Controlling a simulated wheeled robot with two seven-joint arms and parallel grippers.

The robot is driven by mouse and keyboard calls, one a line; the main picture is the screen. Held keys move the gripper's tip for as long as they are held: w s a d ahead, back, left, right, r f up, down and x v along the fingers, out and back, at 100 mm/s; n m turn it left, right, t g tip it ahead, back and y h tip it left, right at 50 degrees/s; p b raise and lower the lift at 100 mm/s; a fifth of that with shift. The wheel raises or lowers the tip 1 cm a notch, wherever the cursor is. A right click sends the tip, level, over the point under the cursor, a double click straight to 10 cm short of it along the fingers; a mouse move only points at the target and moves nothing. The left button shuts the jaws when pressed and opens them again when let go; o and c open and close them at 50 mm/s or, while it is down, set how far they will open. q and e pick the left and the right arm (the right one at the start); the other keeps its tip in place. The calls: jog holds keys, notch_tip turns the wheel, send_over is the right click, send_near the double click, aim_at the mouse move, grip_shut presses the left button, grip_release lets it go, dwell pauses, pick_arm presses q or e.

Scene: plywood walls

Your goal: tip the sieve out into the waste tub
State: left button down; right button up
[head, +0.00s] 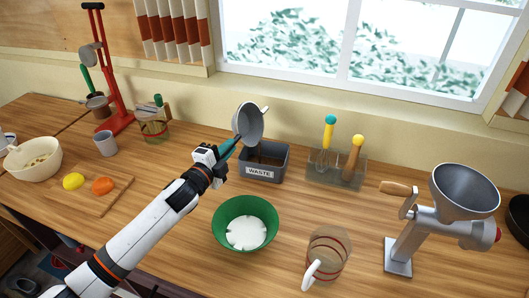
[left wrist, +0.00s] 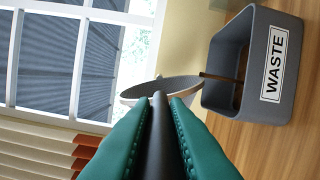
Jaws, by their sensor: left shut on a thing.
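The grey sieve (head: 249,122) is tilted on its side in the head view, above the back left part of the waste tub. My left gripper (head: 232,148) is shut on its handle. The left wrist view shows the dark handle (left wrist: 160,138) between the green fingers and the sieve's rim (left wrist: 160,88) beyond. The grey waste tub (head: 262,174), with a white WASTE label, stands on the counter; it also shows in the left wrist view (left wrist: 285,95). Brown stuff shows inside the tub in the head view. The sieve's contents are hard to make out. My right gripper is not in view.
A green bowl (head: 232,209) with white contents stands in front of the tub. A caddy with utensils (head: 337,171) is to its right. A glass jug (head: 327,254) and a grinder (head: 400,252) stand at the right. A lidded jar (head: 153,128) is at the left.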

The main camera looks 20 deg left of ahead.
pick_arm(q)
jog(key=shift+d+r, duration=0.1)
jog(key=shift+d, duration=0.25)
jog(key=shift+s+a, duration=0.2)
jog(key=shift+a, duration=0.1)
jog(key=w+a+f+n+b, duration=0.2)
jog(key=a+f+n, duration=0.4)
jog(key=a+n, duration=0.5)
jog(key=shift+w+a+f+n, duration=0.15)
jog(key=shift+w+a+n, duration=0.2)
jog(key=shift+n, duration=0.95)
jog(key=shift+d, duration=0.1)
